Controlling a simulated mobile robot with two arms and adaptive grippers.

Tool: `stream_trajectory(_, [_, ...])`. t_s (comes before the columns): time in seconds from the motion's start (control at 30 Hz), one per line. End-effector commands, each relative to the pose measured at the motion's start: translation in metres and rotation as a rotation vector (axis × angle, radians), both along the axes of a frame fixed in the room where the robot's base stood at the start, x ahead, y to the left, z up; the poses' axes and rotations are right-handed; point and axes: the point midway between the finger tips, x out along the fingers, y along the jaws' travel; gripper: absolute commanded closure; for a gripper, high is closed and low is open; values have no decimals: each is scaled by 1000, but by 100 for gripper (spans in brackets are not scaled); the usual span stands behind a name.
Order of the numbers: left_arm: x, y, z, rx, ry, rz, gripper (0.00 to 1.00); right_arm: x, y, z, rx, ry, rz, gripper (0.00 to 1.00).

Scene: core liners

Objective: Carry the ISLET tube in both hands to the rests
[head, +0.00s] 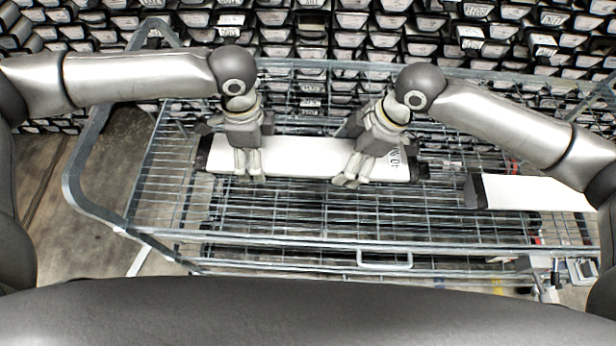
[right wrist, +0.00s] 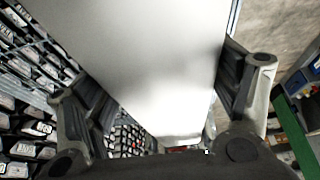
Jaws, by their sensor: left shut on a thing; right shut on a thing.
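A long white tube (head: 300,160) with dark end caps lies crosswise over the wire cart in the head view. Dark lettering shows near its right end, partly hidden by my right gripper and too small to read as ISLET. My left gripper (head: 248,176) is shut on the tube left of its middle. My right gripper (head: 352,180) is shut on it toward the right end. In the right wrist view the tube (right wrist: 150,50) runs between the two fingers of my right gripper (right wrist: 165,105). I cannot tell how high it is above the mesh. No rests can be made out.
The wire cart (head: 300,239) has raised metal rails around it. Another white tube (head: 535,192) with a dark end lies at its right, apart from the held one. Racks packed with tube ends (head: 350,40) fill the back. Bare floor (head: 110,150) shows at left.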

Motion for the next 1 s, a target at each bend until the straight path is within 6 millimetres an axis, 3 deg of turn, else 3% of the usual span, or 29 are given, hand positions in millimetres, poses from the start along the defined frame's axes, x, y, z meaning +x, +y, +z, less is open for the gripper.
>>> stream_trajectory(0.03, [1, 0, 8, -1, -2, 1, 90, 1, 1, 8, 3, -3, -2, 90])
stream_trajectory(0.23, [1, 0, 12, -1, -2, 1, 90, 1, 0, 13, 3, -3, -2, 90])
stream_trajectory(0.77, [1, 0, 11, -1, -2, 1, 90, 1, 0, 12, 3, -3, -2, 90])
stream_trajectory(1.0, [1, 0, 0, -1, -1, 1, 90, 1, 0, 1, 3, -3, -2, 90])
